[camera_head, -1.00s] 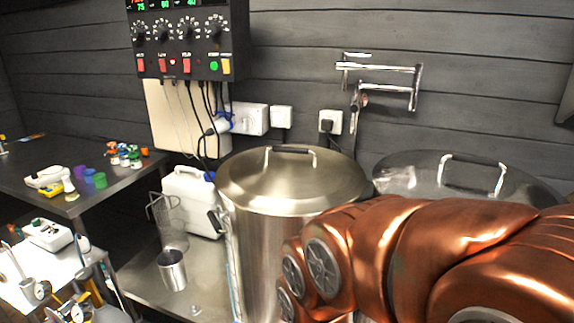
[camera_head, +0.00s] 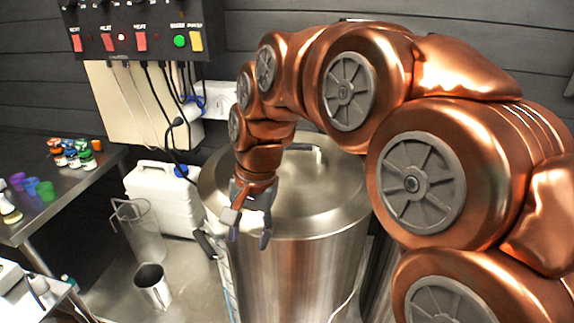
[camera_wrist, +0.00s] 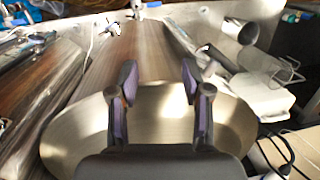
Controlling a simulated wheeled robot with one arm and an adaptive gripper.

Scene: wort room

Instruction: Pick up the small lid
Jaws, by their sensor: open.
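A round, brushed-steel lid (camera_head: 325,205) lies flat on a tall steel pot (camera_head: 290,275). Its bar handle (camera_head: 306,152) shows partly behind my arm. No clearly smaller lid shows, so I cannot tell whether this is the small one. My gripper (camera_head: 249,228) is open and points down over the lid's near left side, apart from the handle. In the wrist view my two fingers (camera_wrist: 158,80) stand spread and empty, with the lid (camera_wrist: 70,140) behind them. The handle cannot be made out there.
A white canister (camera_head: 168,203), a clear jug (camera_head: 138,232) and a steel cup (camera_head: 152,287) stand left of the pot. A control box (camera_head: 140,30) with hanging cables is on the wall above. Small bottles stand on the left table (camera_head: 50,205).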

